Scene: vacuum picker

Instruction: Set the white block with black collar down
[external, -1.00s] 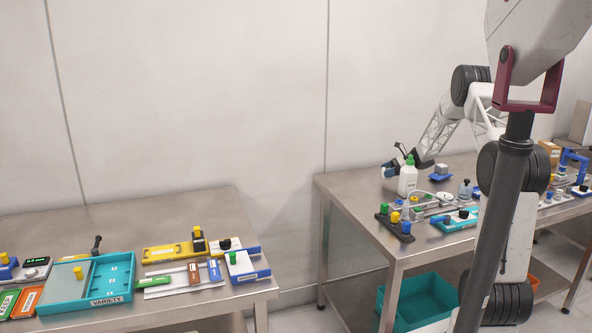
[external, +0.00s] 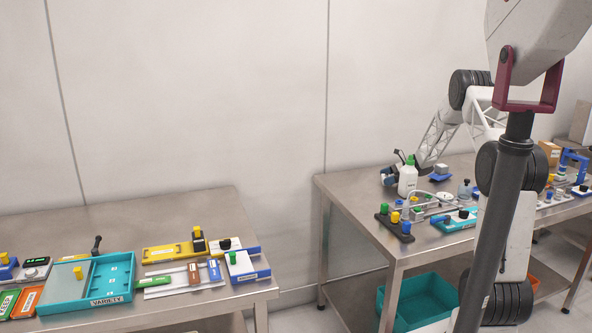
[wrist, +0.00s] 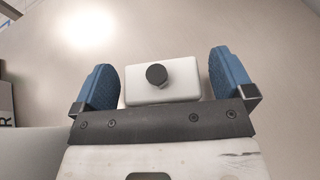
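The white block with the black collar (wrist: 140,91) is in the wrist view, between the two blue fingers of my gripper (wrist: 164,80). Its round black top faces the camera. A narrow gap shows between the block and each finger, so my gripper is open around it. Whether the block's underside touches the table is hidden. The block cannot be made out there.
The left-hand table (external: 200,205) carries several trays and blocks. Bare steel surrounds the block in the wrist view.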

